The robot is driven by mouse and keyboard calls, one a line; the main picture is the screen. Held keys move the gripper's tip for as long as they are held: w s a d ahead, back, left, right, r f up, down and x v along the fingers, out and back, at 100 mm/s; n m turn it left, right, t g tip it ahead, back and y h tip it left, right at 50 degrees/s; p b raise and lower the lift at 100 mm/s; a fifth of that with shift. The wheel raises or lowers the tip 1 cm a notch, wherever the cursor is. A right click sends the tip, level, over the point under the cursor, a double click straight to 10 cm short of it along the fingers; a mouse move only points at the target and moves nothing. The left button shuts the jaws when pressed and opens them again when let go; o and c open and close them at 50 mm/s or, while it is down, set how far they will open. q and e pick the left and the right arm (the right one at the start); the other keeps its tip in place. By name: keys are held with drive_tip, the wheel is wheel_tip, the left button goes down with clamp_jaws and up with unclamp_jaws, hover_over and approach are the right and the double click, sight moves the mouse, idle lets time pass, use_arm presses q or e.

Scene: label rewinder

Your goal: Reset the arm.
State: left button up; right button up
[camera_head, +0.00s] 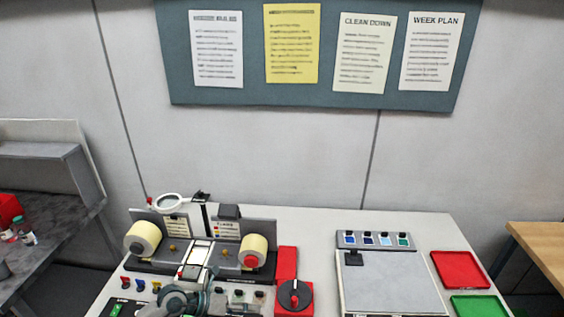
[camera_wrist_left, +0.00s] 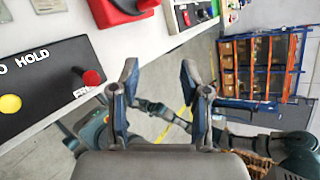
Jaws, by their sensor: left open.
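My left gripper (camera_head: 190,302) is low in the head view, in front of the label rewinder (camera_head: 200,254), partly cut off by the bottom edge. In the left wrist view its two fingers (camera_wrist_left: 158,82) are spread apart with nothing between them. The rewinder carries a cream label roll on the left (camera_head: 143,238) and another on the right (camera_head: 254,250). A red unit with a black knob (camera_head: 295,294) stands to its right. My right gripper does not show.
A black panel (camera_wrist_left: 45,85) with yellow and red buttons is beside the gripper. A grey plate (camera_head: 392,282), red tray (camera_head: 460,270) and green tray (camera_head: 479,306) lie on the right of the table. Shelving (camera_wrist_left: 262,65) stands far off.

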use_arm(q)
drive_tip(key=d+r+n+t+h, duration=0.55)
drive_tip(key=r+n+t, duration=0.4)
drive_tip(key=n, duration=0.25)
drive_tip(key=s+a+f+n+t+y, duration=0.1)
drive_tip(key=s+a+f+n+y, duration=0.1)
drive_tip(key=a+f+n+y, duration=0.8)
drive_tip(key=s+a+f+n+t+y, duration=0.2)
drive_tip(key=a+f+n+y, duration=0.45)
drive_tip(key=n, duration=0.45)
drive_tip(key=s+f+n+g, duration=0.2)
drive_tip(key=s+f+g, duration=0.45)
drive_tip(key=s, duration=0.45)
drive_tip(key=s+f+n+g, duration=0.2)
drive_tip(key=s+f+g, duration=0.5)
drive_tip(key=s, duration=0.5)
wheel_tip(320, 180, down, 26)
drive_tip(key=s, duration=0.1)
drive_tip(key=s+a+f+g, duration=0.1)
drive_tip(key=s+a+f, duration=0.2)
drive_tip(key=s+f, duration=1.4)
drive_tip(key=shift+s+a+m+y, duration=0.2)
drive_tip(key=shift+s+m+y, duration=0.1)
drive_tip(key=shift+s, duration=0.3)
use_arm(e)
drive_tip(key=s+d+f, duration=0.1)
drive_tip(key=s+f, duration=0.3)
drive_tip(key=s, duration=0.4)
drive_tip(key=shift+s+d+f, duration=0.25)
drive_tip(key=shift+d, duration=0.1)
